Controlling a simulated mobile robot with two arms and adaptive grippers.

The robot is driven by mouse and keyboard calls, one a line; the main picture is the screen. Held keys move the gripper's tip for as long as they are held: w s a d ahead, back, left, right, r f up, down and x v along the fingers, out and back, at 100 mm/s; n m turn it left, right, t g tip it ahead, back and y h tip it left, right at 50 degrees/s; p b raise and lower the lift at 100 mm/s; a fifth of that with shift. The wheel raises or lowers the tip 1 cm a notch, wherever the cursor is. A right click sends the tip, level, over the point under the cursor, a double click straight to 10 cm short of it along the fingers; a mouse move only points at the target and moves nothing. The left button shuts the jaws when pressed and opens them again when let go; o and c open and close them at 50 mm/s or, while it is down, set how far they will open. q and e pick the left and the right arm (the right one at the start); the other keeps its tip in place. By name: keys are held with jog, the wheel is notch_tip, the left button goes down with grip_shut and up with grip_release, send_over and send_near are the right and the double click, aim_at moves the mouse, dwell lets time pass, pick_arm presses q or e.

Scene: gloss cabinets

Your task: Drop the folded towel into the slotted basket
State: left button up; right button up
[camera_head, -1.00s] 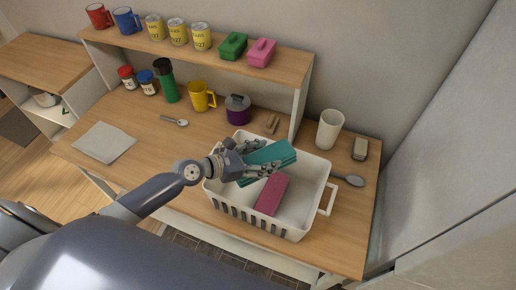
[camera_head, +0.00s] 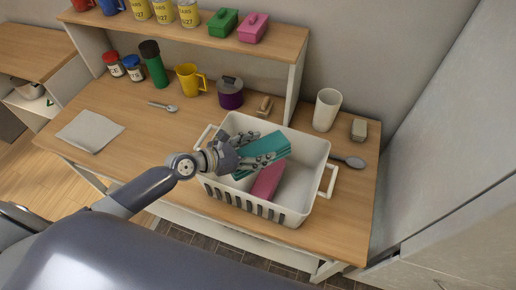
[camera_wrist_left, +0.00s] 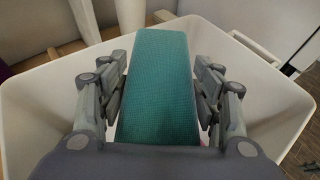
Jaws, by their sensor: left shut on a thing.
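The teal folded towel (camera_head: 263,154) is held in my left gripper (camera_head: 252,152), whose fingers are closed on its two long sides. The left wrist view shows the towel (camera_wrist_left: 158,85) between the two fingers. The white slotted basket (camera_head: 316,150) stands on the table under the gripper. The towel is inside the outline of the basket's rim, tilted. Whether its underside touches anything is hidden. A pink folded piece (camera_head: 268,181) lies in the basket, partly below the teal towel. My right gripper is not in view.
A grey cloth (camera_head: 90,131) and a spoon (camera_head: 163,106) lie on the table to the left. A purple pot (camera_head: 231,95), yellow mug (camera_head: 188,79) and white cup (camera_head: 326,110) stand behind the basket. A grey spoon (camera_head: 350,161) lies right of it. A shelf (camera_head: 265,42) rises behind.

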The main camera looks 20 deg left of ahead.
pick_arm(q)
jog(key=o, duration=1.2)
jog(key=shift+r, duration=0.1)
jog(key=shift+o, duration=0.2)
jog(key=v, duration=1)
jog(key=shift+s, duration=0.2)
jog(key=shift+v, duration=0.9)
jog(key=shift+w, duration=0.1)
